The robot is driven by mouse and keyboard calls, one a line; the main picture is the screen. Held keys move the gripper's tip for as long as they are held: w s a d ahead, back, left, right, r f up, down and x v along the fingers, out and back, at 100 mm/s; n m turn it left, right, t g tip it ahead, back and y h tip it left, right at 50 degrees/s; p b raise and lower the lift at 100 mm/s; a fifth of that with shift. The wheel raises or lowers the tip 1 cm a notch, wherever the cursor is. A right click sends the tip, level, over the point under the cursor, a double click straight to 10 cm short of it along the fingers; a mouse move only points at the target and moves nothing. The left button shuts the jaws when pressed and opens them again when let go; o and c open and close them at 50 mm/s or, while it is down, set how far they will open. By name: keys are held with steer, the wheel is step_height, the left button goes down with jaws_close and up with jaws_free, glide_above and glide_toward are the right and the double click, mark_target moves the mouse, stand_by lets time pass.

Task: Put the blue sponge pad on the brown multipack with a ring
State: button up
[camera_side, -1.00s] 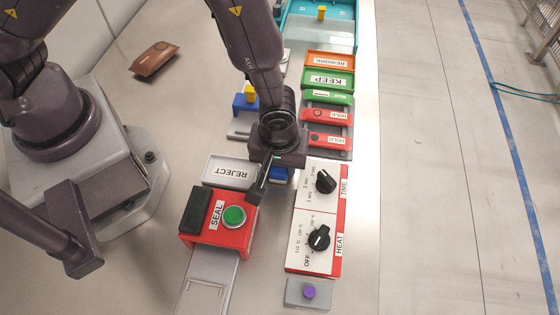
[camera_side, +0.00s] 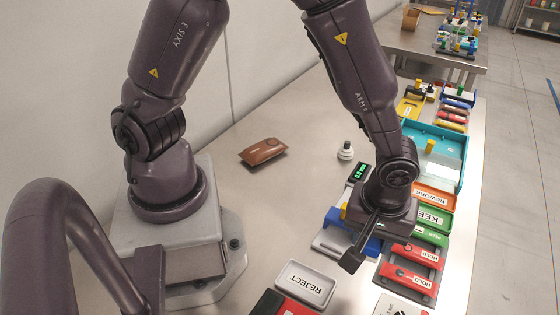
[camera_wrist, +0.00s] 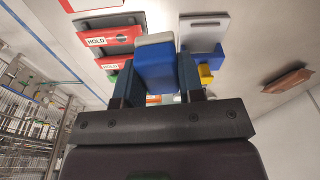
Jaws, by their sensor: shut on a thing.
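The blue sponge pad (camera_wrist: 154,66), a blue block with a pale whitish layer, is between the two fingers of my gripper (camera_wrist: 152,80) in the wrist view. My gripper is shut on it. In the side view my gripper (camera_side: 358,252) hangs over the row of stations, and only a bit of blue shows beside the dark finger. The brown multipack (camera_side: 263,151) lies apart on the bare table, left of my gripper and farther back. A darker round mark shows on its top. It also appears at the right of the wrist view (camera_wrist: 287,80).
A grey-and-blue station (camera_side: 329,240) is close to my gripper. Red HOLD trays (camera_side: 408,276), a green KEEP tray (camera_side: 432,217) and an orange REWORK tray (camera_side: 434,196) stand right. The REJECT tray (camera_side: 304,284) is in front. Table between multipack and stations is mostly clear.

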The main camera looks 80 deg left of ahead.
steer(key=a+r+n, duration=0.2)
steer(key=a+n, duration=0.2)
steer(key=a, duration=0.7)
steer(key=a+r+n, duration=0.3)
steer(key=a+n, duration=0.1)
steer(key=a, duration=0.7)
steer(key=s+a+n+g, duration=0.1)
steer(key=s+a+n, duration=0.35)
steer(key=s, duration=0.45)
steer(key=s+a+n+g, duration=0.1)
steer(key=s+a+n, duration=0.4)
steer(key=s, duration=0.4)
glide_above(262, 146)
steer(key=shift+m, duration=0.35)
steer(key=f, duration=0.9)
steer(key=shift+d, duration=0.35)
steer(key=shift+w+a+f, duration=0.1)
steer(key=shift+f, duration=0.8)
steer(key=shift+w+a+f, duration=0.1)
steer(key=shift+f, duration=0.8)
steer(key=shift+f, duration=0.15)
